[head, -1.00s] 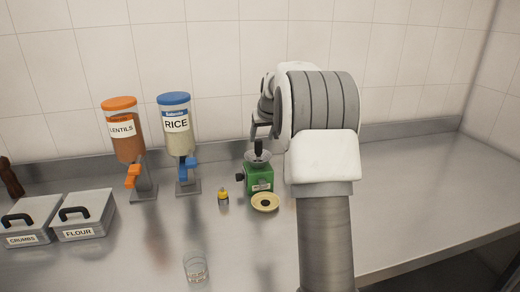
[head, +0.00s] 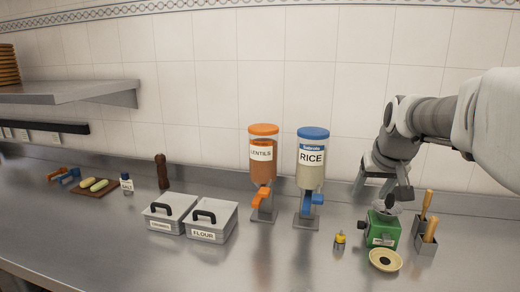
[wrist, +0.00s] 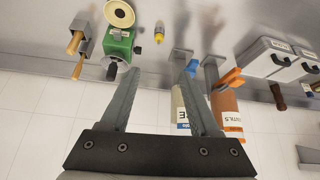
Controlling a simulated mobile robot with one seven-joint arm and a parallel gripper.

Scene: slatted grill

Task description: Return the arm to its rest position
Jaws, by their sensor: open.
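My arm reaches in from the right edge of the head view. My gripper (head: 381,190) is open, with its fingers pointing down just above and behind a green grinder (head: 384,229). In the wrist view, my gripper (wrist: 163,77) has its two fingers spread wide with nothing between them. The grinder (wrist: 118,45) shows beyond the left finger, and the rice dispenser (wrist: 183,110) lies partly behind the right one. I cannot tell whether a finger touches the grinder's top.
Lentils (head: 263,165) and rice (head: 311,160) dispensers stand left of the grinder. A cream dish (head: 385,260) sits in front of it, and wooden-handled tools (head: 427,235) stand in holders to its right. Lidded boxes (head: 211,221) are further left. The front counter is largely clear.

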